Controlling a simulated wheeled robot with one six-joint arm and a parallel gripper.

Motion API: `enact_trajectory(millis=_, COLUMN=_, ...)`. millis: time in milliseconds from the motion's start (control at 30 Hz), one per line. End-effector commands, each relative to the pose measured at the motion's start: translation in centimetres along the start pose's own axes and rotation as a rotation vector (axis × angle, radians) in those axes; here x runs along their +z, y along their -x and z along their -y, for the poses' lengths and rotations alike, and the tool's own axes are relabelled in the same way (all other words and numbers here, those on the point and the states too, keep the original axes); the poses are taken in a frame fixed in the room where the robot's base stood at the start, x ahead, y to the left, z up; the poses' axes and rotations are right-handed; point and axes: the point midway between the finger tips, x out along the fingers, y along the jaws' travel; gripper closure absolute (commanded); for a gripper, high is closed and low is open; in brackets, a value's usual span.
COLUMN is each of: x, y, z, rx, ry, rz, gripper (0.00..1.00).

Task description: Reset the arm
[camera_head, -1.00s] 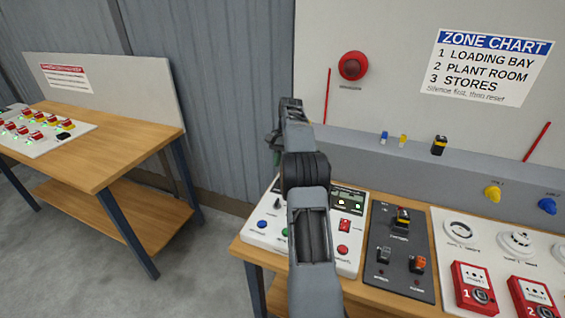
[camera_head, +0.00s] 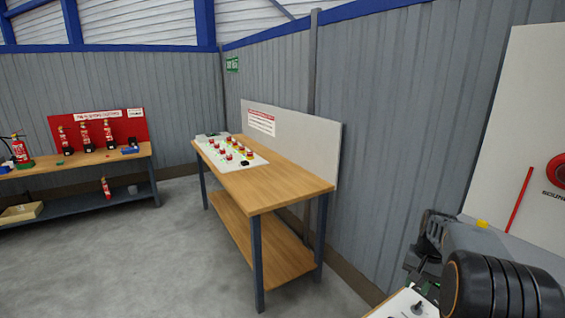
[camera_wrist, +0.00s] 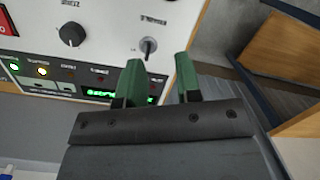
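My arm reaches in from the lower right of the head view, folded close to the camera, with my gripper (camera_head: 428,262) small and partly hidden at its far end. In the wrist view, the green fingers of my gripper (camera_wrist: 159,72) stand apart with nothing between them. They are above a white control panel (camera_wrist: 105,30). A key switch (camera_wrist: 148,46) shows just beyond the fingertips, and a black knob (camera_wrist: 71,34) is left of it. The panel also shows at the bottom of the head view (camera_head: 388,309), mostly cut off.
A wooden bench (camera_head: 290,178) with a board of red and yellow buttons (camera_head: 222,153) stands in the middle. A far bench (camera_head: 125,153) holds fire extinguishers (camera_head: 84,136) before a red board. The grey floor (camera_head: 190,255) between is clear. A red sounder (camera_head: 557,172) hangs at right.

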Motion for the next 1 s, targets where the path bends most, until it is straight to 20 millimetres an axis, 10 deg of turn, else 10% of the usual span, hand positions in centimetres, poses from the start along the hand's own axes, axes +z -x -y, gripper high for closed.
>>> enact_trajectory(millis=300, x=15.4, y=1.2, z=4.5, rx=0.029, ry=0.362, rz=-0.238, gripper=0.68)
enact_trajectory(millis=500, x=22.1, y=0.8, z=5.0, rx=0.015, ry=0.502, rz=-0.337, gripper=0.68)
enact_trajectory(millis=1000, x=25.5, y=3.0, z=6.4, rx=-0.032, ry=0.605, rz=-0.455, gripper=0.68)
